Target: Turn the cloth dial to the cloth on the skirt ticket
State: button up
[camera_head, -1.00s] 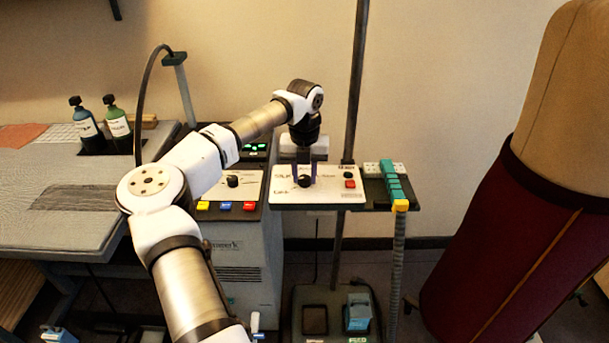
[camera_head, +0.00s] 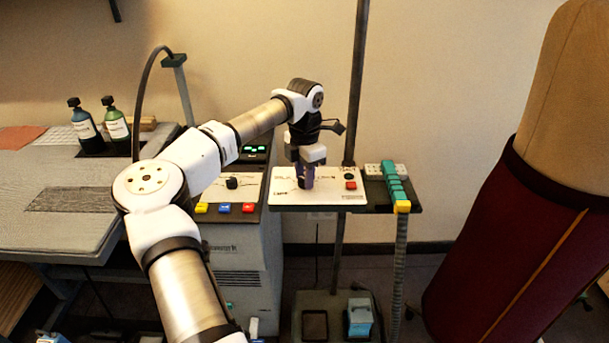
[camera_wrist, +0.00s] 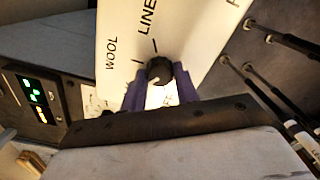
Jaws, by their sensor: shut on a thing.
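The cloth dial is a small black round knob (camera_wrist: 159,70) on a white panel (camera_head: 335,190). In the wrist view the words WOOL and LINEN, the second partly cut off, stand by tick marks beyond the knob. I cannot tell for certain where the dial points. My gripper (camera_head: 305,180) comes down onto the panel from above. Its two purple fingers are shut on the knob, one on each side, in the wrist view (camera_wrist: 160,80). In the head view the fingers hide the knob. A dark red skirt (camera_head: 500,240) is on a dress form at right; no readable ticket shows on it.
A red button (camera_head: 351,185) and a black one sit on the panel's right side. A dark pole (camera_head: 355,90) rises behind it. A second panel with a black knob (camera_head: 232,183) and coloured buttons is at left.

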jog(key=m, duration=0.5)
jog(key=shift+r+m, duration=0.1)
jog(key=shift+m, duration=0.2)
jog(key=m, duration=0.4)
jog(key=shift+m, duration=0.7)
jog(key=o, duration=1)
notch_tip(320, 180, up, 14)
jog(key=shift+f+b, duration=0.1)
jog(key=shift+b, duration=1)
